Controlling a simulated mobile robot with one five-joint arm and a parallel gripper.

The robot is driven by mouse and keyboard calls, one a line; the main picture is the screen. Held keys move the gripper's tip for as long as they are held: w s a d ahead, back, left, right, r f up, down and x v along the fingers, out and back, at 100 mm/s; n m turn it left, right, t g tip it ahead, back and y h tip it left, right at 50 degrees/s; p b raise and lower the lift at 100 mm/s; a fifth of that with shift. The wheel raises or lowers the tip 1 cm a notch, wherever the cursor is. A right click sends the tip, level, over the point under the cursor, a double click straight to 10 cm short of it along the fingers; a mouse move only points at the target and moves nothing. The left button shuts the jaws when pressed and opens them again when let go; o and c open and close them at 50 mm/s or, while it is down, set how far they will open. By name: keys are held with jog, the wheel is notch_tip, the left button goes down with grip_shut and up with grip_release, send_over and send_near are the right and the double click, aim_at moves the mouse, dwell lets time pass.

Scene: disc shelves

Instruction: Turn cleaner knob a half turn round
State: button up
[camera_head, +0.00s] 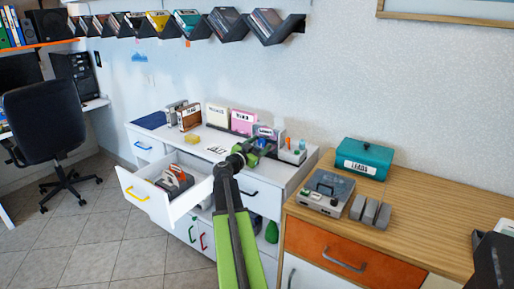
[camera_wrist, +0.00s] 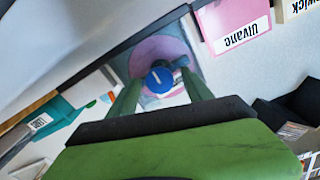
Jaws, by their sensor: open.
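The cleaner knob (camera_wrist: 159,80) is a round blue knob with a white mark, seen in the wrist view on a pink and purple disc (camera_wrist: 160,50). My gripper (camera_wrist: 164,86) is open, with one green finger on each side of the knob in that picture. I cannot tell whether the fingers touch it or how deep they reach. The knob is hidden there by my gripper.
A white drawer (camera_head: 160,200) stands open at the left, holding small items. A wooden cabinet (camera_head: 440,200) at the right carries a teal box (camera_head: 364,158) and a grey device (camera_head: 325,190). Labelled boxes stand along the wall, including a pink one (camera_head: 243,121). Disc shelves (camera_head: 228,24) hang above.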

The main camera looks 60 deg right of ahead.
jog(key=a, duration=1.7)
jog(key=shift+a, duration=0.2)
